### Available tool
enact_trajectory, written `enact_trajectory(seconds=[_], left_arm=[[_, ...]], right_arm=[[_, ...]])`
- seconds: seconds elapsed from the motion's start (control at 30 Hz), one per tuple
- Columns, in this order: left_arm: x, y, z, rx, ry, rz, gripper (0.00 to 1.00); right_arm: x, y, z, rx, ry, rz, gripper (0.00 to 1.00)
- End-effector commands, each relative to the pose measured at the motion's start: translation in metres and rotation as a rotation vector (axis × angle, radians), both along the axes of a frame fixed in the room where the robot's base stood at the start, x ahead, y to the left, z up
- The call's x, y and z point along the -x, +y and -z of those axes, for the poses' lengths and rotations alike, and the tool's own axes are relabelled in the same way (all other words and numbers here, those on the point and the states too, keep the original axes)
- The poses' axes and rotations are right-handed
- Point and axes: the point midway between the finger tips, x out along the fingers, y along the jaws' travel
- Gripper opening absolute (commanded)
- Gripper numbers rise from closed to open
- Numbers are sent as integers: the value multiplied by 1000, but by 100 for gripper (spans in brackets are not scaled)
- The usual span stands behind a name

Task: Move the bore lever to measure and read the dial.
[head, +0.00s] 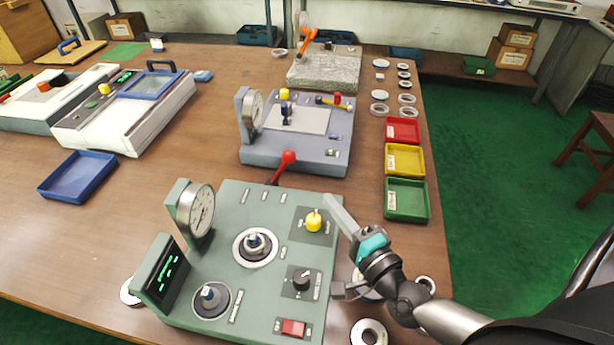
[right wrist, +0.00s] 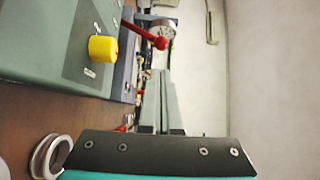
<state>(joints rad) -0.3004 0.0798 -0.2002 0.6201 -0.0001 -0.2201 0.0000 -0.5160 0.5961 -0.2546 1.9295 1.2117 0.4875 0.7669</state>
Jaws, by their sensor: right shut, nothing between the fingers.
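The green gauge machine (head: 262,294) stands at the front middle of the table. A red-knobbed lever (head: 285,162) rises from its back edge; it also shows in the right wrist view (right wrist: 150,38). I cannot tell whether this is the bore lever. The round dial (head: 201,211) stands upright at the machine's left; its needle is too small to read. A pale ring (head: 240,254) surrounds a central post (head: 255,241). My right gripper (head: 331,203) is shut and empty, beside the yellow knob (head: 314,222) and right of the lever. My left gripper is out of view.
A display with green digits (head: 166,273) stands at the machine's front left. A blue-grey machine (head: 295,150) sits behind. Red (head: 402,130), yellow (head: 404,160) and green (head: 406,200) trays line the right edge. Loose rings (head: 369,332) lie near my right arm. A blue tray (head: 77,177) stands left.

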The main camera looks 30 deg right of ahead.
Motion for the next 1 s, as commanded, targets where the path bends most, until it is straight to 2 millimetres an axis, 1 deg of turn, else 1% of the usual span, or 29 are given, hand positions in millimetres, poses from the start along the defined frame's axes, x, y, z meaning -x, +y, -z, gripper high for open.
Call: enact_trajectory(seconds=[0.03,0.1,0.2,0.6,0.77,1.0], left_arm=[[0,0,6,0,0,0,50],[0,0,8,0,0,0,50],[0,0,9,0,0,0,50],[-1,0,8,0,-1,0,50],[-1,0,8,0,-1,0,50],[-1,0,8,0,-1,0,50]], right_arm=[[5,-8,6,-30,-4,28,0],[10,-16,7,-62,-13,55,0],[13,-22,7,-86,-22,75,0],[12,-23,6,-89,-23,78,0],[0,-23,5,-89,-24,79,0],[-35,-24,3,-89,-25,78,0]])
